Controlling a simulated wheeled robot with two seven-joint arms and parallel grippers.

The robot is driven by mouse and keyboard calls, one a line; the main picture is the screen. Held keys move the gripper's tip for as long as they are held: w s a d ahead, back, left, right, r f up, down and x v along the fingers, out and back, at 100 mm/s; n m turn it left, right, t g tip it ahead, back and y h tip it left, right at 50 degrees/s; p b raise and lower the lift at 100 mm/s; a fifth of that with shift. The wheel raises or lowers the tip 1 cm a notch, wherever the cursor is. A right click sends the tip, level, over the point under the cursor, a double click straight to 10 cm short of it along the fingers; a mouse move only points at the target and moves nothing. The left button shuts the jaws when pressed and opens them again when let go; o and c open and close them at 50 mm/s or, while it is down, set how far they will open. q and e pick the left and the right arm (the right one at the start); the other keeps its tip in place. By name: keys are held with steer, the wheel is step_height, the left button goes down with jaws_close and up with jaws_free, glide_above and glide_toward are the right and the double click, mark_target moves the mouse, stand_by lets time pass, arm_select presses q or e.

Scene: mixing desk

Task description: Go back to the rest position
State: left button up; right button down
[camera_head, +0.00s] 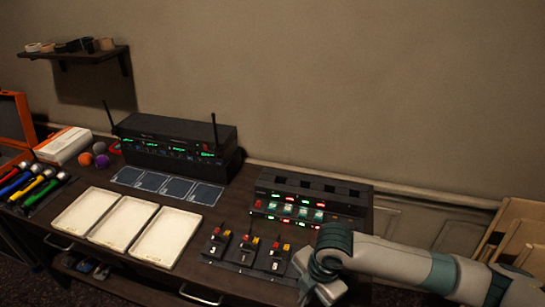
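My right arm reaches in from the lower right. Its wrist end, with my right gripper (314,278), is at the desk's front right corner, beside the numbered beltpack row (245,252) and in front of the charging rack (312,200). The gripper's fingers cannot be made out, so I cannot tell whether it is open or shut or holds anything. My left gripper and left arm are not in view.
The desk (262,164) holds a black receiver with two antennas (178,140), blue cards (168,185), three white trays (125,222), colored balls (98,152), a white box (65,145) and colored microphones (38,185). Wooden chairs (515,230) stand at right. A wall shelf (75,50) hangs upper left.

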steer(key=s+a+m+t+y, duration=0.2)
steer(key=s+a+m+y, duration=0.1)
steer(key=s+a+m, duration=0.4)
steer(key=s+d+f+m+t+h, duration=0.15)
steer(key=s+d+f+m, duration=0.25)
steer(key=s+d+m, duration=0.55)
steer(key=s+d+f+m+h, duration=0.35)
steer(key=d+m, duration=0.35)
steer(key=d, duration=0.5)
step_height(320, 180, down, 31)
steer(key=s+g+b, duration=0.2)
steer(key=b, duration=0.2)
steer(key=s+d+f+b, duration=0.3)
steer(key=s+f+b, duration=0.1)
steer(key=s+f, duration=1.4)
step_height(320, 180, down, 4)
steer(key=shift+g, duration=0.45)
